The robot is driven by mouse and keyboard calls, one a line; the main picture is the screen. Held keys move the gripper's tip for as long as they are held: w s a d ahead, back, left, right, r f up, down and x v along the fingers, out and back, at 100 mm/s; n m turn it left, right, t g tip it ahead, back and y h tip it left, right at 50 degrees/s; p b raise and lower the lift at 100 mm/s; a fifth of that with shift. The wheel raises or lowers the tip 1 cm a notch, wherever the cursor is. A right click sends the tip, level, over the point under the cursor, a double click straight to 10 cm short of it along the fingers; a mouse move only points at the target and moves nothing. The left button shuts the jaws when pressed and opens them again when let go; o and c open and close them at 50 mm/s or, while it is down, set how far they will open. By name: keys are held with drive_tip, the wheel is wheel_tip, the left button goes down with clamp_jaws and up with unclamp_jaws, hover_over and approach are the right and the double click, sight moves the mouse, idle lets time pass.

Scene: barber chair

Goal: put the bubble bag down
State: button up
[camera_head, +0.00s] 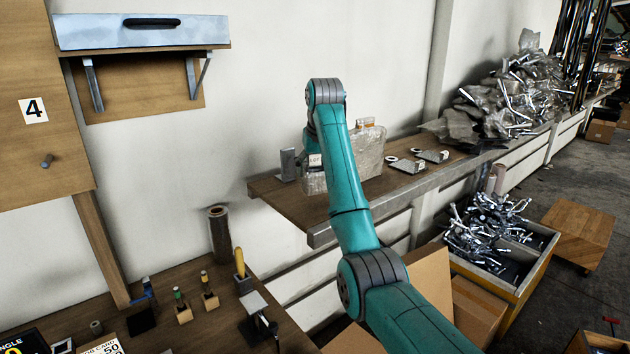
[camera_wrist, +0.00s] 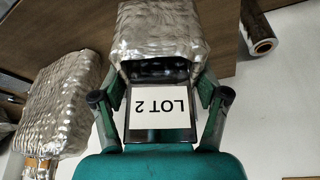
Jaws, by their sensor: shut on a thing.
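A silvery bubble bag (camera_wrist: 163,30) is between the fingers of my gripper (camera_wrist: 162,78), which is shut on it. A white card reading LOT 2 (camera_wrist: 162,107) shows at its near end. In the head view this bag (camera_head: 314,183) is low at the wooden shelf (camera_head: 272,193), partly behind my teal arm. I cannot tell whether it touches the shelf. A second bubble bag (camera_head: 369,150) stands on the shelf just to the right; it also shows at the left of the wrist view (camera_wrist: 58,105). My gripper is mostly hidden in the head view.
A small grey block (camera_head: 288,164) stands left of the held bag. Metal brackets with tags (camera_head: 408,165) lie further right on the shelf. A heap of bagged metal parts (camera_head: 520,95) fills the far end. A dark roll (camera_head: 220,235) stands on the lower bench.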

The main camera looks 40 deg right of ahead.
drive_tip(key=shift+f, duration=2.05)
drive_tip(key=o, duration=1.1)
drive_tip(key=shift+f, duration=0.15)
